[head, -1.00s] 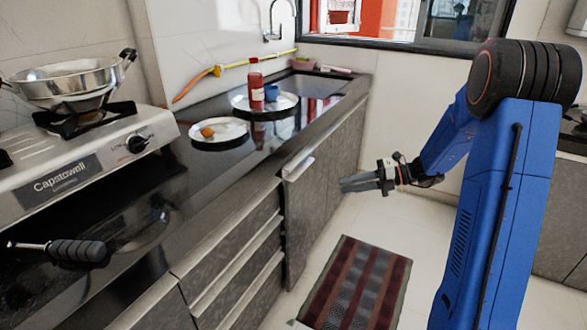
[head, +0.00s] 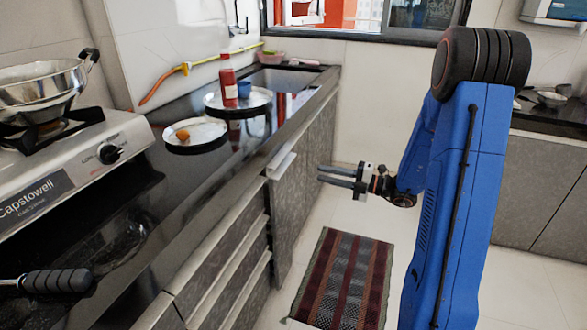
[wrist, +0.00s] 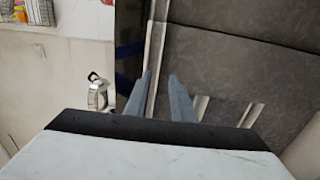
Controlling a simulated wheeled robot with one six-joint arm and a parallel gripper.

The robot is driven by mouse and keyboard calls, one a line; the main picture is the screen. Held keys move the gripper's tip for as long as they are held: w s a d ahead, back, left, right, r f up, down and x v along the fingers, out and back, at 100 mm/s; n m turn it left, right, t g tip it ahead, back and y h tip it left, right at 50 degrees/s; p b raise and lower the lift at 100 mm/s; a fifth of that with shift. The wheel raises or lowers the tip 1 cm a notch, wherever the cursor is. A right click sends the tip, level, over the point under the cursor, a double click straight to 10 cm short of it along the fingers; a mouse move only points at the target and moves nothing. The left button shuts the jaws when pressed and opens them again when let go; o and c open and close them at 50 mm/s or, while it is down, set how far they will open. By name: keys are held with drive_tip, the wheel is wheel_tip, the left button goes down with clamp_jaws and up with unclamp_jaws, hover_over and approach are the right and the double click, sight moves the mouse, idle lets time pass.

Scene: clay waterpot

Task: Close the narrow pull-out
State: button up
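A grey cabinet front (head: 292,205) with a pale handle strip (head: 282,165) at its upper edge stands right of the stacked drawers, under the dark counter. It seems to stand slightly proud of the drawers and may be the narrow pull-out; I cannot tell for certain. My gripper (head: 322,173) is to its right, its two fingers pointing left towards it, apart and empty. In the wrist view the open fingers (wrist: 160,78) are in front of grey panels (wrist: 235,60) with pale strips. Contact is not visible.
Grey drawers (head: 235,270) with pale edges are at the left below the counter. A striped mat (head: 345,280) lies on the floor. Plates and a red bottle (head: 228,82) stand on the counter, and a pan (head: 40,85) is on the stove. The floor around the mat is clear.

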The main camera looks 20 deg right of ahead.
sight(279, 171)
drive_tip(key=x, duration=1.2)
drive_tip(key=shift+c, duration=0.3)
clamp_jaws()
idle(1.0)
